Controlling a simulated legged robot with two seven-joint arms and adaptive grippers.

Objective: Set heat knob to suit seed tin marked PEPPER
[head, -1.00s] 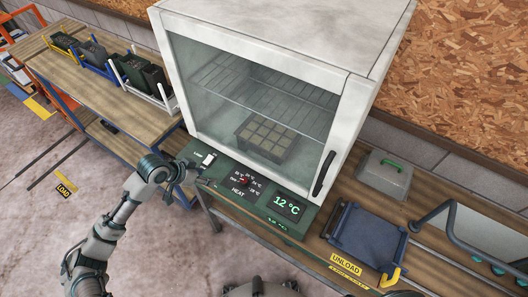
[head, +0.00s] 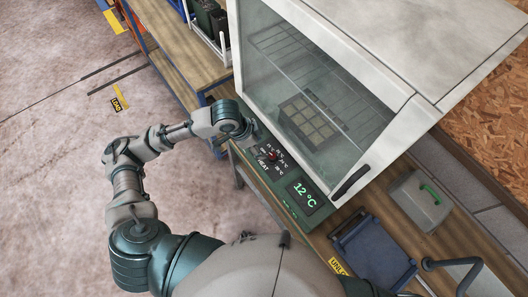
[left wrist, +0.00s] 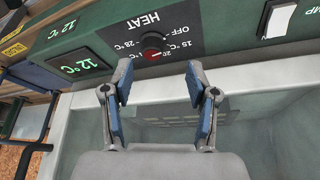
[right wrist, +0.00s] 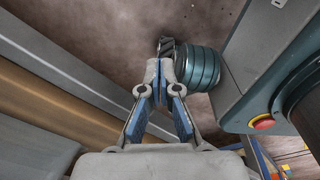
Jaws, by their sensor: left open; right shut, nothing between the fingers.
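The red heat knob (head: 272,156) sits on the dark green panel below the glass-fronted cabinet. In the left wrist view the knob (left wrist: 151,42) has temperature marks and OFF around it; its exact setting is hard to read. The display (head: 306,195) reads 12 °C. My left gripper (left wrist: 159,78) is open and empty, its fingers pointing at the panel with the knob ahead between them, apart from it. My right gripper (right wrist: 160,68) is shut and empty, away from the panel. I cannot make out a tin marked PEPPER.
A celled tray (head: 308,122) sits inside the cabinet (head: 385,70). A white switch (left wrist: 278,20) is beside the knob's panel. Dark pots stand on the left bench (head: 185,55).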

